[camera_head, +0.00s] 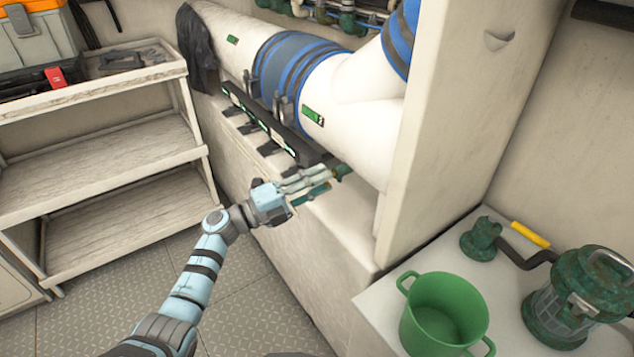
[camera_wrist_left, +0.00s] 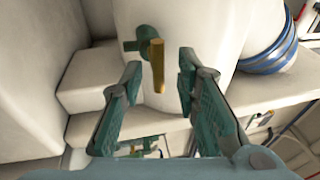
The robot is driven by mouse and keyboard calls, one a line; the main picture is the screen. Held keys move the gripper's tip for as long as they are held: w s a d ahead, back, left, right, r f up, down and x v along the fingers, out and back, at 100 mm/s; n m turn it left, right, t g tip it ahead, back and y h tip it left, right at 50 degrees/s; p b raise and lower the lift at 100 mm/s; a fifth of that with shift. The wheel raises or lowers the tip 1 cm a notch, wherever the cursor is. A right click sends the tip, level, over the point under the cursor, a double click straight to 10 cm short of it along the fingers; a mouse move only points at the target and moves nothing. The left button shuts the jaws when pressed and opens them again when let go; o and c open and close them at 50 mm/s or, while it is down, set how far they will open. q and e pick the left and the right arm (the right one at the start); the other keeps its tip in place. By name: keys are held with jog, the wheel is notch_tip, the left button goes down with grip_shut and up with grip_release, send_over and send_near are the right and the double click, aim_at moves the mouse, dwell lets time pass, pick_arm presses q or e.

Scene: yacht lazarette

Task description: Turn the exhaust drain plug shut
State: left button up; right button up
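The exhaust drain plug (camera_head: 342,171) is a small green fitting low on the white exhaust pipe (camera_head: 350,125). In the left wrist view it is a green valve body (camera_wrist_left: 138,45) with a brass-yellow lever (camera_wrist_left: 158,68) pointing down toward the camera. My left gripper (camera_head: 328,180) reaches in from the left, close to the plug. In the left wrist view its two green-padded fingers (camera_wrist_left: 160,72) are apart, with the lever showing in the gap between them. I see no finger touching the lever; the exact depth is unclear. My right gripper is out of view.
A white ledge (camera_head: 335,225) runs below the pipe, with a black bracket rail (camera_head: 265,125) beside it. A white wall panel (camera_head: 470,110) stands right of the plug.

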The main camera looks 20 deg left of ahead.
pick_arm(q)
jog(key=v, duration=1.2)
